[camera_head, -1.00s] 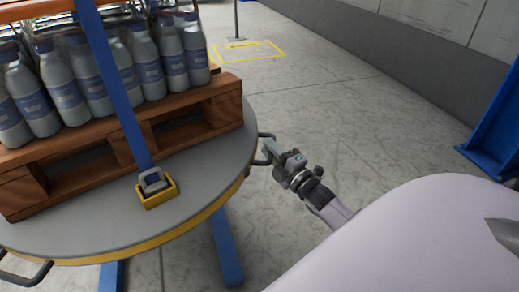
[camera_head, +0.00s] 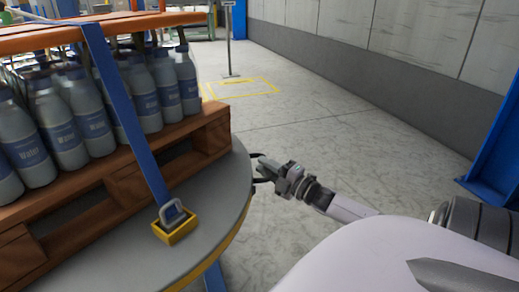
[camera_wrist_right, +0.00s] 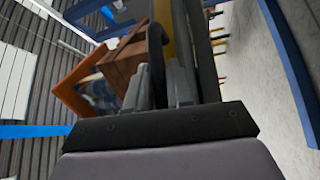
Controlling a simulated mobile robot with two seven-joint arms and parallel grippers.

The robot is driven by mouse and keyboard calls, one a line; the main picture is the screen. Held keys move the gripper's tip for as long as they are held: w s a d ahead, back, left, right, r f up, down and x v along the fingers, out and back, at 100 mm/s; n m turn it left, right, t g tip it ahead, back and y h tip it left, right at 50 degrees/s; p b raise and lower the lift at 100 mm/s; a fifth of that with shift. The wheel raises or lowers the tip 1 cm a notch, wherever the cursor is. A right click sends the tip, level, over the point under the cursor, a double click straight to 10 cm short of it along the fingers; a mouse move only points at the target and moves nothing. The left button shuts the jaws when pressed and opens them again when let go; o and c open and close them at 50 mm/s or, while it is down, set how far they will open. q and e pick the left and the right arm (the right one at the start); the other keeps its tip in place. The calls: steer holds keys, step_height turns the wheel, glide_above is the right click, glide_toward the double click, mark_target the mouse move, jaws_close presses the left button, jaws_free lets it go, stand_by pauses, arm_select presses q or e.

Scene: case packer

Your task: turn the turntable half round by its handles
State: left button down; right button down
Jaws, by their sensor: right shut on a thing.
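The round grey turntable (camera_head: 225,215) with a yellow edge fills the lower left of the head view. A wooden pallet (camera_head: 160,150) with several grey bottles (camera_head: 150,95) stands on it. A dark handle (camera_head: 259,157) sticks out from the turntable's right edge. My right gripper (camera_head: 266,170) is shut on this handle. In the right wrist view the two fingers (camera_wrist_right: 163,88) are on the dark curved handle bar (camera_wrist_right: 155,60). My left gripper is not in view.
A blue strap (camera_head: 125,115) runs down to a yellow buckle block (camera_head: 175,222) on the turntable. A blue post (camera_head: 497,150) stands at the right. A yellow floor marking (camera_head: 240,88) and a thin stand (camera_head: 229,40) are behind. The floor between is clear.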

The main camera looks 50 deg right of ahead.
steer(key=shift+s+f, duration=0.1)
steer(key=shift+f, duration=0.1)
steer(key=c, duration=1.1)
jaws_free()
steer(key=shift+r, duration=0.1)
steer(key=s+f+p, duration=0.1)
steer(key=s+p, duration=0.1)
steer(key=s, duration=0.5)
steer(key=shift+d+p, duration=0.3)
steer(key=shift+p, duration=0.05)
